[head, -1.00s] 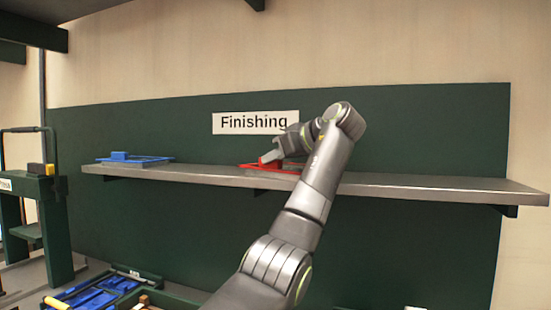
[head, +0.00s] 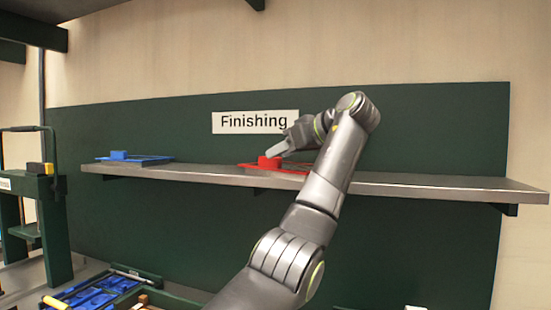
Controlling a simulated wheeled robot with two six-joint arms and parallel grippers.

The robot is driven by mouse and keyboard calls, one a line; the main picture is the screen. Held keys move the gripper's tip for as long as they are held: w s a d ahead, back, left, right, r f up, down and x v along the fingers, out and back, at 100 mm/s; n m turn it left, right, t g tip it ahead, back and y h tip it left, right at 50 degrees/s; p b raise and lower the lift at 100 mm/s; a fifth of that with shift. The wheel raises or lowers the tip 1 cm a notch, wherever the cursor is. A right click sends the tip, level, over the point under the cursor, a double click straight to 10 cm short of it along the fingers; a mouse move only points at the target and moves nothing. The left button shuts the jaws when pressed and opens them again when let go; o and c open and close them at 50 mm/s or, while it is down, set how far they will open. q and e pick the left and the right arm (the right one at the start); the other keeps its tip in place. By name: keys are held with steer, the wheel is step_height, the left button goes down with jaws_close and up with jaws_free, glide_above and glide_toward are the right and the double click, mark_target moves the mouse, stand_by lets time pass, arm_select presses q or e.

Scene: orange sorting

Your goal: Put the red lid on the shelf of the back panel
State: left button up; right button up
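The red lid (head: 288,167), a flat frame with a raised block (head: 269,163), lies flat on the grey shelf (head: 400,183) of the dark green back panel, below the "Finishing" sign. My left gripper (head: 279,149) is just above and behind the block, at its right side, and the block is clear of it. One grey finger shows; the other is hidden. The gripper looks open and empty. My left forearm crosses in front of the shelf and hides part of it to the right of the lid. My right gripper is not in view.
A blue lid (head: 135,158) lies on the shelf's left part. The shelf's right part is bare. A dark green stand (head: 40,215) is at the far left. A tray with blue parts (head: 92,296) is at the lower left.

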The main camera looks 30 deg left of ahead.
arm_select(q)
steer(key=v, duration=0.9)
steer(key=shift+b, duration=0.45)
steer(key=shift+s+d+f, duration=0.1)
